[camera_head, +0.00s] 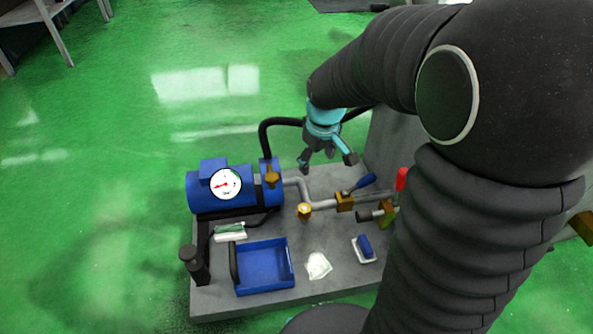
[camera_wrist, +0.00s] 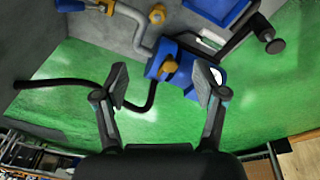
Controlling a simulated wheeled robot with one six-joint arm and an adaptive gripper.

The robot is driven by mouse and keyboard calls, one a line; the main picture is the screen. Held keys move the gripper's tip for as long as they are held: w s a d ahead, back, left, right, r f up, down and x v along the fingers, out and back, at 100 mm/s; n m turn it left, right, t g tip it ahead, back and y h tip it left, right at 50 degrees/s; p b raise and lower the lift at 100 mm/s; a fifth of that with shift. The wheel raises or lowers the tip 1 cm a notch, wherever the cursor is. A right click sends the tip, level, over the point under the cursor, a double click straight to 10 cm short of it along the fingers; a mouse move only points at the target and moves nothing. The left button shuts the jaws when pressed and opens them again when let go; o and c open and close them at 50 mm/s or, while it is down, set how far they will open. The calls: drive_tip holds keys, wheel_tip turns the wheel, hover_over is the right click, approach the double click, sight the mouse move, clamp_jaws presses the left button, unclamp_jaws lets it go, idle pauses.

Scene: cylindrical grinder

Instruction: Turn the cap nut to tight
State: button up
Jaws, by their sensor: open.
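Several brass fittings could be the cap nut; I cannot tell which one is. One brass fitting (camera_head: 271,175) is on the front of the blue pump (camera_head: 226,189); it also shows in the wrist view (camera_wrist: 168,66). A round brass piece (camera_head: 304,210) is at the bend of the grey pipe and shows in the wrist view (camera_wrist: 157,14). A brass block (camera_head: 345,202) sits further along the pipe. My gripper (camera_head: 327,162) is open and empty, above and apart from the pipe. In the wrist view its fingers (camera_wrist: 160,86) stand wide apart, with the pump's end beyond them.
A blue tray (camera_head: 264,265), a white cloth (camera_head: 318,265) and a black cylinder (camera_head: 195,266) are on the grey bench (camera_head: 215,302). Blue (camera_head: 365,181) and red (camera_head: 401,178) handles stand near the pipe. A black hose (camera_head: 266,131) runs behind the pump. The green floor is clear at left.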

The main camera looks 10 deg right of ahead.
drive_tip(key=w+f+n+g, duration=0.1)
drive_tip(key=w+f+n, duration=0.1)
drive_tip(key=w+f, duration=0.55)
drive_tip(key=n+g, duration=0.1)
drive_tip(key=n, duration=0.1)
approach(307, 209)
drive_tip(key=f, duration=1)
drive_tip(key=shift+w+f, duration=0.15)
drive_tip(key=shift+w, duration=0.05)
drive_tip(key=c, duration=1.1)
